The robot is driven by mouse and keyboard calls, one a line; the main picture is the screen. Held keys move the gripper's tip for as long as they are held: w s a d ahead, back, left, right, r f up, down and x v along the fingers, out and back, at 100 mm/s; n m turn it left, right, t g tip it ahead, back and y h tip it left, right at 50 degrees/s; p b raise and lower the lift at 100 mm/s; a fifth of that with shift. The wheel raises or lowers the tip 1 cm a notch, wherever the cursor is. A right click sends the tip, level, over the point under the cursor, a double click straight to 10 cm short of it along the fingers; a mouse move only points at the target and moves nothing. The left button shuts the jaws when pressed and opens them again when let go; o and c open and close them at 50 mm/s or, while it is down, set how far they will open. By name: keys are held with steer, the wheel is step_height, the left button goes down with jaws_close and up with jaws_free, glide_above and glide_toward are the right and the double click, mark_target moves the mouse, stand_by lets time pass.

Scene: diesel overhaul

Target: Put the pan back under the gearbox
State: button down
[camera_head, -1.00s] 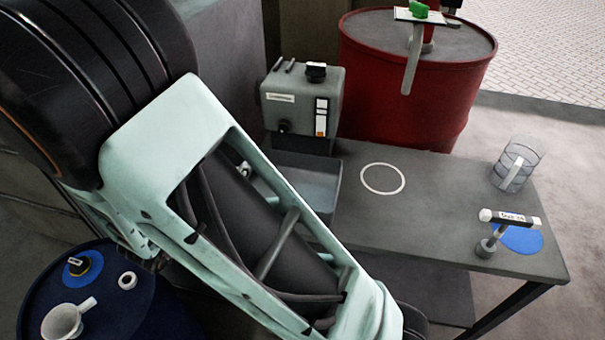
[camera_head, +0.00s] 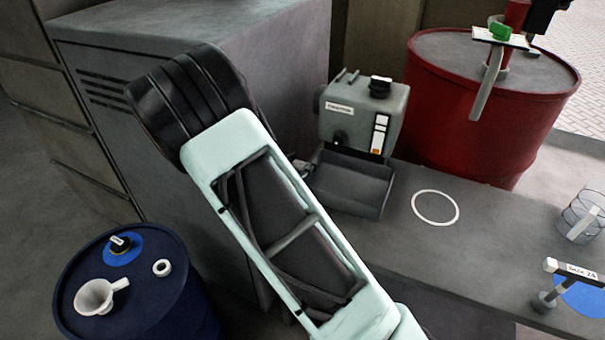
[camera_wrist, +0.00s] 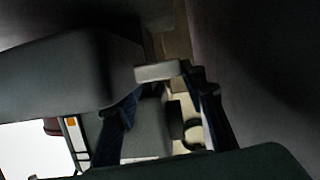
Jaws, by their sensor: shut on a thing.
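The pan (camera_head: 376,209) is an open dark grey tray on the bench. It sits at the foot of the gearbox (camera_head: 345,122), a grey box with a black cap, and juts out in front of it. A small pale grip (camera_head: 304,166) shows at the pan's left side, partly behind my arm. My gripper is hidden behind my arm in the head view. In the wrist view my gripper (camera_wrist: 163,88) has its dark blue fingers shut on a pale block (camera_wrist: 157,72), which looks like the pan's grip. The gearbox's orange and white strip (camera_wrist: 75,140) shows at lower left there.
A white ring (camera_head: 435,191) marks the clear bench right of the pan. A wire basket (camera_head: 580,215) and a labelled T-handle (camera_head: 570,272) stand farther right. A red drum (camera_head: 470,120) is behind, a grey cabinet (camera_head: 200,50) left, and a blue drum (camera_head: 140,300) with a funnel at lower left.

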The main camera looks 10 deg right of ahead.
steer(key=shift+w+d+f, duration=0.25)
steer(key=shift+w+f, duration=0.05)
steer(key=shift+f, duration=0.1)
steer(key=shift+w+f+b, duration=0.15)
steer(key=shift+f+b, duration=0.25)
steer(key=shift+f, duration=1.25)
steer(key=shift+f, duration=0.15)
steer(key=c, duration=1.2)
jaws_free()
steer(key=shift+r, duration=0.2)
steer(key=p+v, duration=0.1)
steer(key=v, duration=1.1)
